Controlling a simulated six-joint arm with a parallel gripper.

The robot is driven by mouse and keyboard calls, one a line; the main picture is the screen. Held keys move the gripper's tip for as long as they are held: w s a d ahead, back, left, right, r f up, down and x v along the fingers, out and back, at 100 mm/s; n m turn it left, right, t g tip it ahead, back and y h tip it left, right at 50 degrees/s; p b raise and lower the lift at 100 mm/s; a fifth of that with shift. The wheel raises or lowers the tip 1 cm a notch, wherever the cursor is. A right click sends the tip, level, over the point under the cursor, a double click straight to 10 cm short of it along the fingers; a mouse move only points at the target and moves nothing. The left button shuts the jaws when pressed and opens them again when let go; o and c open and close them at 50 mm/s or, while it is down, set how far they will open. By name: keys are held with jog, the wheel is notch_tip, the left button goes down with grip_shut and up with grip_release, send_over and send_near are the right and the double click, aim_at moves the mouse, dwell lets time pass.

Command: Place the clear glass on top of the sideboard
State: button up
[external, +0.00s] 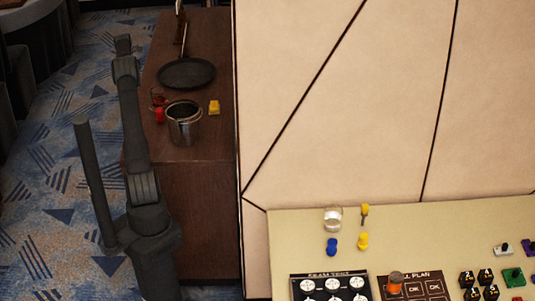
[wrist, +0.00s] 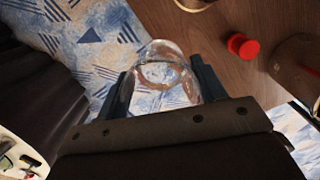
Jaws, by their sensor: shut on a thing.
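In the wrist view my gripper (wrist: 160,82) is shut on the clear glass (wrist: 160,60), with one dark finger on each side of it. The glass is see-through, and blue patterned carpet shows through and beyond it. It is beside the edge of the brown wooden sideboard (wrist: 205,35), with carpet behind it in this view. In the external view the sideboard (external: 200,200) stands behind and right of my arm. I cannot make out my gripper or the held glass there.
A pale table (external: 450,220) with game boards and small pieces is at front right, below a beige panel wall (external: 340,110).

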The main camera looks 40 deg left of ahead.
jog(key=w+d+m, duration=0.2)
jog(key=w+d, duration=0.8)
jog(key=d, duration=0.2)
jog(key=w+d+m, duration=0.2)
jog(key=w+d, duration=0.7)
jog(key=d, duration=0.4)
jog(key=shift+s+a+f, duration=0.2)
jog(key=shift+a+f, duration=1.7)
jog(key=shift+s+a+f, duration=0.25)
jog(key=shift+a+f, duration=1.6)
jog(key=shift+f, duration=0.1)
jog(key=shift+s+a+f, duration=0.2)
jog(key=shift+a+f, duration=1.7)
jog(key=shift+f, duration=0.1)
jog(key=o, duration=1.2)
jog(key=shift+f, duration=0.1)
jog(key=r, duration=0.4)
jog(key=s+r, duration=0.1)
jog(key=r, duration=0.7)
jog(key=shift+s+d+r, duration=0.1)
jog(key=shift+s+r, duration=0.05)
jog(key=shift+s, duration=0.1)
